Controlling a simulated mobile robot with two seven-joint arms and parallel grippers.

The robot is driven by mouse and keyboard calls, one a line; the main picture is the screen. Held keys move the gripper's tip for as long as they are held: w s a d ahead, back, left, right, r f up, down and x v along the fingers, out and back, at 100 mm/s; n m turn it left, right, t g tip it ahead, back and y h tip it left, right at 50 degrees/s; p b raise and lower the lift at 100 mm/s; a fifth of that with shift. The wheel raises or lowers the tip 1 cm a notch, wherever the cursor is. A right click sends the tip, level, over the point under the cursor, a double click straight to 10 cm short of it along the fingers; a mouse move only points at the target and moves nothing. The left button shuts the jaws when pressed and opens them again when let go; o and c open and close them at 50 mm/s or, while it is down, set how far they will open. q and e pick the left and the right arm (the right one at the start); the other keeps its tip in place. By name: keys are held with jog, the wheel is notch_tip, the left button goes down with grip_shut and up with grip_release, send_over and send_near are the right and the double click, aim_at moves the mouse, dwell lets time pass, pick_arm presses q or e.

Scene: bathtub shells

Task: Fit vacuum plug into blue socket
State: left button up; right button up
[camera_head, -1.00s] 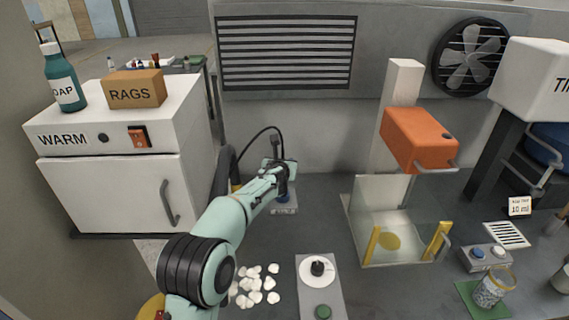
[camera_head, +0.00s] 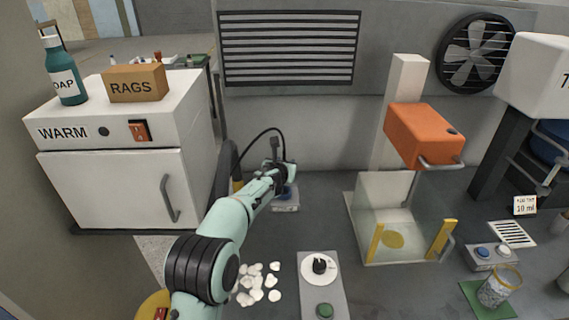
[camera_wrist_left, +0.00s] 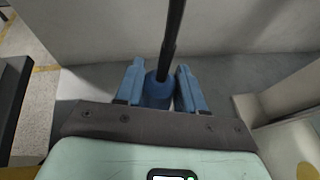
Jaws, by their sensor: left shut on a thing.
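My left gripper (camera_head: 286,186) is at the back of the bench, in front of the grey wall. In the left wrist view its two blue finger pads (camera_wrist_left: 160,90) are on either side of a blue cylindrical piece (camera_wrist_left: 157,92), with a black hose (camera_wrist_left: 172,38) rising from it. It is shut on the vacuum plug, which the gripper mostly hides in the head view. A blue socket (camera_head: 288,194) on a small light grey block (camera_head: 285,208) shows just below the gripper. Whether plug and socket touch cannot be told. My right gripper is not in view.
A white warming cabinet (camera_head: 110,185) stands at the left. A clear-walled box (camera_head: 400,255) under an orange unit (camera_head: 424,134) stands to the right. The bench between is clear.

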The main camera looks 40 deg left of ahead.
pick_arm(q)
jog(key=shift+f+b, duration=1.5)
jog(key=shift+f, duration=0.35)
jog(key=shift+f+b, duration=1.05)
jog(key=shift+f+b, duration=0.35)
jog(key=shift+f, duration=0.15)
jog(key=o, duration=1.1)
jog(key=shift+o, duration=0.2)
jog(key=shift+r, duration=0.1)
